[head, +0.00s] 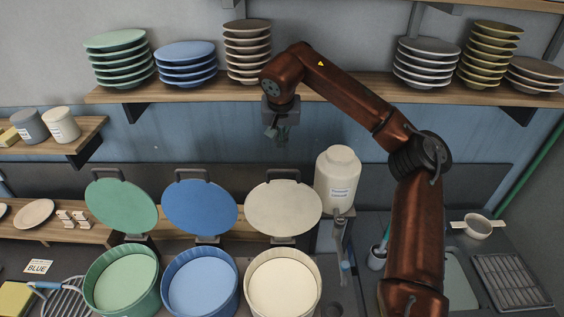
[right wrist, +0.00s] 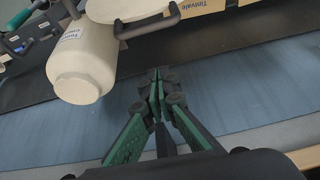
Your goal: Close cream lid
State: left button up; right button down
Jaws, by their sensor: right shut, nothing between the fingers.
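The cream lid (head: 284,208) is a round disc that stands open, tilted up behind the cream tub (head: 283,283). A dark handle shows at its top edge. In the right wrist view part of the cream lid (right wrist: 125,8) shows at the top, with its handle (right wrist: 147,25) below it. My right gripper (head: 278,137) is above and behind the lid, in front of the blue wall and apart from the lid. Its fingers (right wrist: 159,75) are shut and empty. My left gripper is not in view.
A green lid (head: 121,206) and a blue lid (head: 199,207) also stand open to the left, behind their tubs. A white jar (head: 338,178) stands right of the cream lid. A shelf (head: 330,87) with stacked plates runs along the wall.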

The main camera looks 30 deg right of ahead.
notch_tip(320, 180, down, 9)
jog(key=p, duration=0.4)
jog(key=shift+w+d+f, duration=0.15)
jog(key=shift+w+d, duration=0.05)
jog(key=shift+w, duration=0.1)
